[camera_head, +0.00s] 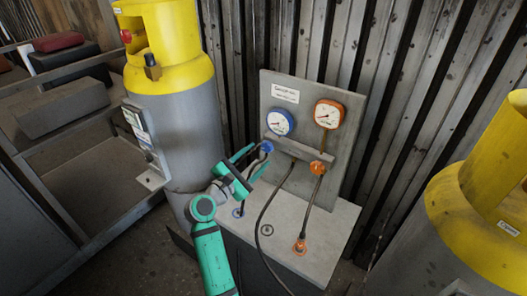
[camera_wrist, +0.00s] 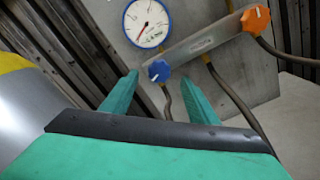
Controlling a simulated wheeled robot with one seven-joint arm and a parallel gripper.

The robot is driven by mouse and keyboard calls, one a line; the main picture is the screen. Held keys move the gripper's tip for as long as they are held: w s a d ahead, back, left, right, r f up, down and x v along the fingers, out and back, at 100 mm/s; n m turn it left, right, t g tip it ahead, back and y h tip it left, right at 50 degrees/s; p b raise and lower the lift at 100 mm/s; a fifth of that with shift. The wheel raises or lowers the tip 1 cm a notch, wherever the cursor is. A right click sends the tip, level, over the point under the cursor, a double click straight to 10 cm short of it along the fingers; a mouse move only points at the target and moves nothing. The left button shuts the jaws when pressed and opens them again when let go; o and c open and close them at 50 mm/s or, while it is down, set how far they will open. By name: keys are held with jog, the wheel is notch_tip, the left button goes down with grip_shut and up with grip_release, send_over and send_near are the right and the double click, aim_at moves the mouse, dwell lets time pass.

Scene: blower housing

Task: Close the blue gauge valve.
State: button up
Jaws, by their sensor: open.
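The blue gauge valve is a small blue knob (camera_head: 267,146) at the left end of the grey manifold bar, below the blue-rimmed gauge (camera_head: 280,122). In the wrist view the blue knob (camera_wrist: 158,71) carries a white mark, and the blue gauge (camera_wrist: 147,23) is above it. My gripper (camera_head: 258,157) is open, with its fingers pointing at the knob. In the wrist view the fingertips of my gripper (camera_wrist: 161,82) lie to the left and right of the knob, with gaps on both sides. I cannot tell how far the knob is in depth.
An orange knob (camera_head: 317,168) and orange gauge (camera_head: 328,114) are at the right of the panel (camera_head: 350,140). Dark hoses (camera_head: 268,207) run down to the grey bench top (camera_head: 325,225). A yellow-topped cylinder (camera_head: 185,115) stands close left; another (camera_head: 470,215) is at right.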

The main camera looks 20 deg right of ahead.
aim_at(266, 149)
jog(key=shift+x, duration=2.35)
jog(key=c, duration=1)
